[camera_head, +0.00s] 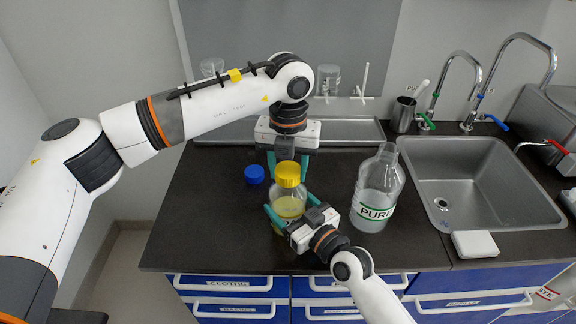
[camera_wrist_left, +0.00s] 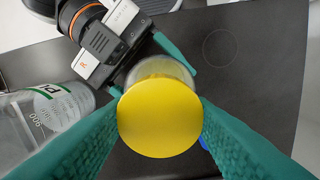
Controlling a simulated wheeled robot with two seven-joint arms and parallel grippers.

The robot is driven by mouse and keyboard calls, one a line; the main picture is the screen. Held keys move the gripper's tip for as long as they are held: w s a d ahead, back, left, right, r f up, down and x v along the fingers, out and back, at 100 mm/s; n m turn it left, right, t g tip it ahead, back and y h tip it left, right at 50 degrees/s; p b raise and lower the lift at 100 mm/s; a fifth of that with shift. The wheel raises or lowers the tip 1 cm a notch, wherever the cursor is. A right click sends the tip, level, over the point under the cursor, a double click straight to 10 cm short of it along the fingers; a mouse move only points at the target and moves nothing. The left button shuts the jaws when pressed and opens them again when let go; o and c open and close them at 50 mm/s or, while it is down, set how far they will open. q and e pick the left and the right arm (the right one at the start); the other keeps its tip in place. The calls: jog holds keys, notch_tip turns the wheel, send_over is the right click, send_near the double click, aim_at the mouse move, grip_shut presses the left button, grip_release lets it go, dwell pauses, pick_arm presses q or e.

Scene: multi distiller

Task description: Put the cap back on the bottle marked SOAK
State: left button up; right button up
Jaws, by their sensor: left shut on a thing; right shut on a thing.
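A clear bottle with yellowish contents (camera_head: 289,209) stands upright on the dark counter; I cannot read a SOAK mark on it. A yellow cap (camera_head: 287,170) is at its mouth; whether it is fully seated I cannot tell. My left gripper (camera_head: 288,167) comes from above and behind, shut on the yellow cap. In the left wrist view the cap (camera_wrist_left: 160,118) sits between the teal fingers, over the bottle (camera_wrist_left: 158,68). My right gripper (camera_head: 291,207) is shut around the bottle's body from the front right.
A large clear bottle marked PURE (camera_head: 378,190), without a cap, stands to the right. A blue cap (camera_head: 254,174) lies on the counter to the left. A sink (camera_head: 470,180) with taps is at the right, a metal cup (camera_head: 403,114) behind. The counter's left front is clear.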

pick_arm(q)
jog(key=m, duration=0.9)
jog(key=shift+m, duration=0.4)
jog(key=m, duration=0.4)
jog(key=shift+m, duration=0.4)
jog(key=m, duration=0.3)
jog(key=o, duration=1.1)
jog(key=shift+o, duration=0.2)
notch_tip(320, 180, up, 12)
